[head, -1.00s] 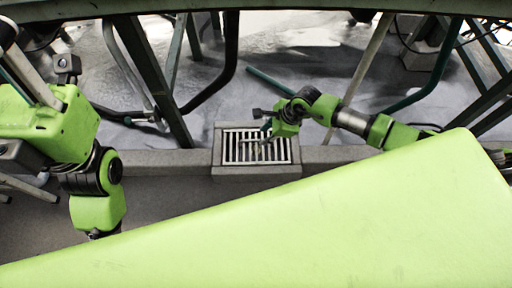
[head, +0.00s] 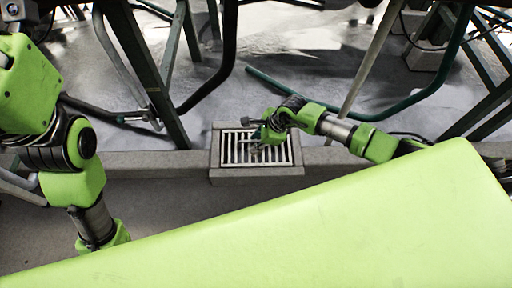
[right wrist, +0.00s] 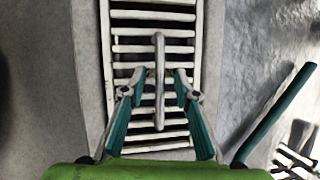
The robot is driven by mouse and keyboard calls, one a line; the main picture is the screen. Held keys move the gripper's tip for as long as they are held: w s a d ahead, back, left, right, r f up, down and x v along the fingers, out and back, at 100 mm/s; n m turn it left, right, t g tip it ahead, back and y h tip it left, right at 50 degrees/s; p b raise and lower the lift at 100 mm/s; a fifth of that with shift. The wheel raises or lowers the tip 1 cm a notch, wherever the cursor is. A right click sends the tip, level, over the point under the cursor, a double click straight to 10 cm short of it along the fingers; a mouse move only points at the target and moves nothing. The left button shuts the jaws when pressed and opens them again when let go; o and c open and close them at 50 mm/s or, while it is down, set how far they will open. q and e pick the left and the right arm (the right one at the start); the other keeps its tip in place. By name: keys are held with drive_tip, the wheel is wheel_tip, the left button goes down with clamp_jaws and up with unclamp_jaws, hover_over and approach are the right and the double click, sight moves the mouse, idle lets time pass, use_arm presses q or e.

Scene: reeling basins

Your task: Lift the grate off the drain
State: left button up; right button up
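The drain grate (head: 233,159) is a pale slatted rectangle lying in a stone-coloured drain frame (head: 215,160) on the floor. In the right wrist view the grate (right wrist: 150,48) fills the middle, with a raised pale bar handle (right wrist: 159,60) running lengthwise above the slats. My right gripper (head: 256,143) is over the grate. In the right wrist view its teal-padded fingers (right wrist: 158,78) are open, one on each side of the handle, with gaps visible between them and it. My left arm comes down at the left of the head view; its gripper is hidden.
A low stone kerb (head: 340,157) runs left and right from the drain. Dark metal legs (head: 150,70) and a curved dark pipe (head: 222,75) stand behind it. A green pipe (head: 400,105) lies at the back right. My green body covers the front.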

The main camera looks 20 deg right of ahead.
drive_tip(key=shift+f, duration=0.2)
drive_tip(key=shift+c, duration=0.5)
clamp_jaws()
drive_tip(key=shift+w+a+r, duration=0.1)
drive_tip(key=shift+r, duration=0.1)
